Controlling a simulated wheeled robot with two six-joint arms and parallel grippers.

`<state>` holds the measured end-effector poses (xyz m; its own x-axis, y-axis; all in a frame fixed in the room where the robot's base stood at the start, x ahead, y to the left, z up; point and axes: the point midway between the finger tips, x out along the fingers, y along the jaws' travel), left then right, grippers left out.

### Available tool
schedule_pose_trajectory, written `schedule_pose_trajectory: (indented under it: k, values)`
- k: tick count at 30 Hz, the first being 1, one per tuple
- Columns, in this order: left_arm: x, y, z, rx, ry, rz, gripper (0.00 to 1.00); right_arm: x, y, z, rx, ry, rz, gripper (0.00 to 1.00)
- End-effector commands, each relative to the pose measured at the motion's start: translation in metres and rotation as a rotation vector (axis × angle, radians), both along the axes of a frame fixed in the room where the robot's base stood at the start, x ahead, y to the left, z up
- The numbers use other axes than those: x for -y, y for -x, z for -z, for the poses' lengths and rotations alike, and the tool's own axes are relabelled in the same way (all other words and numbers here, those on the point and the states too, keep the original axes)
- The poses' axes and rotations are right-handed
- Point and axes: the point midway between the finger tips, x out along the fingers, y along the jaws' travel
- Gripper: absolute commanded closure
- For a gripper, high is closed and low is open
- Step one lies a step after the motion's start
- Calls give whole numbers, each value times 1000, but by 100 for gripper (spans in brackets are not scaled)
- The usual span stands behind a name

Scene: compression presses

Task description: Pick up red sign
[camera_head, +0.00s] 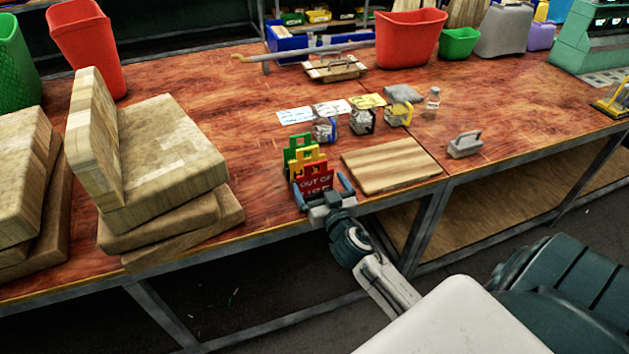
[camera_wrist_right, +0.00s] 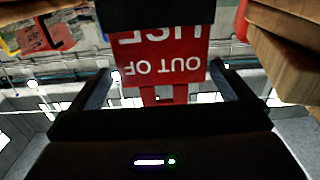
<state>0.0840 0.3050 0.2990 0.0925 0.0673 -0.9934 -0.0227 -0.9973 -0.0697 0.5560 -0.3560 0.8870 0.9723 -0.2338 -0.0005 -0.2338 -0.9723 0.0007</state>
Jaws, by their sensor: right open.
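The red sign (camera_head: 314,181) stands upright near the front edge of the red-brown table, in front of a yellow sign (camera_head: 297,163) and a green sign (camera_head: 292,148). White lettering shows on its face; in the right wrist view the red sign (camera_wrist_right: 150,62) appears upside down, with "OUT OF" readable. My right gripper (camera_head: 322,190) is open at the table edge, its fingers on either side of the red sign. In the right wrist view the sign lies between the open fingers (camera_wrist_right: 160,78), with gaps at both sides. A dark bar hides part of it. My left gripper is not in view.
Stacked wooden blocks (camera_head: 165,150) stand on the left. A flat wooden board (camera_head: 392,166) lies right of the signs. Behind are small clear-sided containers (camera_head: 362,121), a bottle (camera_head: 432,99) and a red bin (camera_head: 410,38). Bare table (camera_head: 250,110) shows left of the cards.

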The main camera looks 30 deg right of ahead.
Motion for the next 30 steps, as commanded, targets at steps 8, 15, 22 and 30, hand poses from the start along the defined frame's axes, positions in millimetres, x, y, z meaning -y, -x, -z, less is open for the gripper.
schedule_pose_trajectory:
  k: [8, 15, 22, 30]
  values:
    - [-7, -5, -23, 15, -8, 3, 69, 7, -38, -6, 0, 1, 1, 0]
    - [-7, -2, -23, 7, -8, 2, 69, 9, -48, -2, -1, -1, 0, 0]
    - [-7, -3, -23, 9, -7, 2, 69, 9, -48, -3, 0, 0, 0, 22]
    - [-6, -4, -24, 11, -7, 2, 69, 9, -48, -3, 0, 0, 0, 33]
